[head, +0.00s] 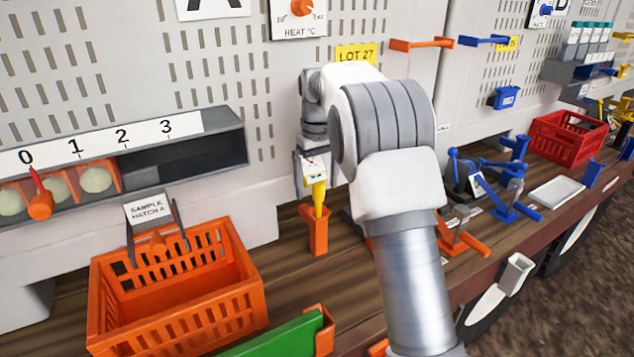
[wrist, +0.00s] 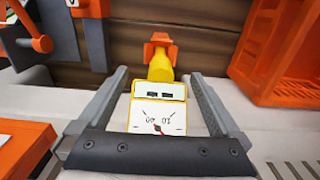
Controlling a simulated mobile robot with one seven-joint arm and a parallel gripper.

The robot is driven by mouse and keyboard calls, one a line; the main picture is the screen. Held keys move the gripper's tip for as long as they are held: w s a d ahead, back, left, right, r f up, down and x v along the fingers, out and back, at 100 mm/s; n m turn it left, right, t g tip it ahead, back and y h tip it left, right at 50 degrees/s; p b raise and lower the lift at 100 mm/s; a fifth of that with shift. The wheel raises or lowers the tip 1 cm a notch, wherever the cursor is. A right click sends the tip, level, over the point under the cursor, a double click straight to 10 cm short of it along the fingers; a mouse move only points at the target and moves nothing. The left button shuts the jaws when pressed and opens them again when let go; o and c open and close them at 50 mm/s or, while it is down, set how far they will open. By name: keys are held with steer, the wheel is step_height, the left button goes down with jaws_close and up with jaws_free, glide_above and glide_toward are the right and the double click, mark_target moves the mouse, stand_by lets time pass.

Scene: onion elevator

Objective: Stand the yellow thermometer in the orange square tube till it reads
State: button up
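The yellow thermometer (head: 319,197) is upright, stem down, at the mouth of the orange square tube (head: 318,236). How deep the stem sits in the tube is hidden. In the wrist view its white dial head (wrist: 158,110) has a dark and red needle, and its yellow stem (wrist: 160,68) points at the orange tube (wrist: 158,42). My gripper (head: 313,170) is at the dial head. In the wrist view my two fingers (wrist: 159,78) stand on either side of the head, their tips close to its edges. I cannot tell whether they touch it.
An orange basket (head: 175,290) with a "sample hatch" sign stands left of the tube. A numbered shelf (head: 185,150) holds pale onions behind it. A green tray (head: 280,338) lies in front. Blue clamps (head: 490,180) and a red crate (head: 570,138) are to the right.

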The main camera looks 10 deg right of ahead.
step_height(320, 180, up, 17)
steer(key=p, duration=0.3)
steer(key=s+r+m+t, duration=0.15)
steer(key=s+r, duration=0.25)
steer(key=s, duration=0.4)
steer(key=s+f+t+b, duration=0.1)
steer(key=s+f, duration=0.3)
steer(key=s, duration=0.5)
steer(key=s+f+m+t+b, duration=0.1)
steer(key=s+f, duration=0.4)
steer(key=s, duration=0.4)
steer(key=s+f+m+t, duration=0.1)
steer(key=s+f+t, duration=0.1)
steer(key=s+f, duration=0.3)
steer(key=s, duration=0.4)
steer(key=shift+s+b, duration=0.4)
